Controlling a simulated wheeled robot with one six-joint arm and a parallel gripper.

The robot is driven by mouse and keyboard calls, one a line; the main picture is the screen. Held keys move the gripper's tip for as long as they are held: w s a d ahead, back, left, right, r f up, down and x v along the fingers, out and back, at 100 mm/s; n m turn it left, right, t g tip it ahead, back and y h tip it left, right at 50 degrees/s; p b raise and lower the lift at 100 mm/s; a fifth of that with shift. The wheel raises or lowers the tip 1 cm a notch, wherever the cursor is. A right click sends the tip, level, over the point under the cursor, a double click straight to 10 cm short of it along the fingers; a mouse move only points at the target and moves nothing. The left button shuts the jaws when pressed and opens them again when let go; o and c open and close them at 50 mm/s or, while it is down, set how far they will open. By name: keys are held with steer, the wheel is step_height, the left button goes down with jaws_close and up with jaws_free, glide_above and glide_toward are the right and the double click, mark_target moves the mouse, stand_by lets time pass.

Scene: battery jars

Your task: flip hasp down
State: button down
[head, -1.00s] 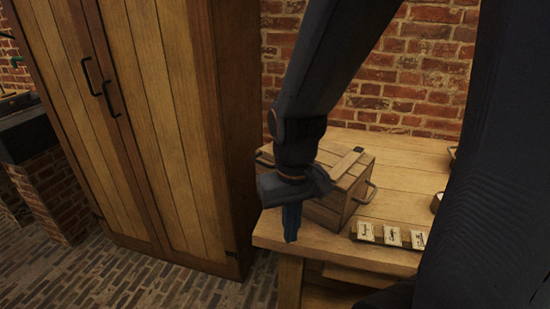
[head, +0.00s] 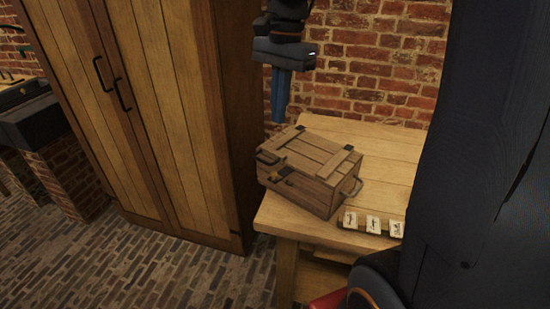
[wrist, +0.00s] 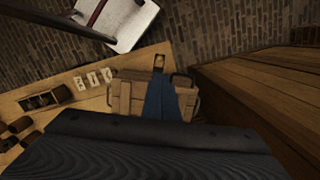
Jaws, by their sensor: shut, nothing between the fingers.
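A wooden crate (head: 325,188) with a shut slatted lid stands on the wooden table's left end. It also shows in the wrist view (wrist: 126,104). A small dark and brass hasp (head: 277,174) sits at the middle of its front edge. In the wrist view the hasp (wrist: 158,63) sticks out past that edge, lifted rather than flat against the front, as far as I can tell. My gripper (head: 278,121) is shut and empty, pointing down above the back of the crate. In the wrist view its blue fingers (wrist: 160,82) cover part of the lid.
A tall wooden cabinet (head: 170,120) stands close to the left of the table (head: 390,150). Several small labelled cards (head: 373,224) lie right of the crate. A brick wall (head: 375,60) is behind. In the wrist view a box with jars (wrist: 40,100) is further along the table.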

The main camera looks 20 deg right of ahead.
mark_target(274, 172)
steer(key=shift+f, duration=0.1)
steer(key=f+p, duration=0.1)
steer(key=f, duration=0.3)
steer(key=a+f+p, duration=0.1)
steer(key=f, duration=0.4)
steer(key=s+f+p, duration=0.1)
steer(key=f, duration=0.3)
steer(key=shift+a+f+p, duration=0.2)
steer(key=shift+f+p, duration=0.15)
steer(key=shift+f, duration=0.05)
steer(key=shift+w+f, duration=0.1)
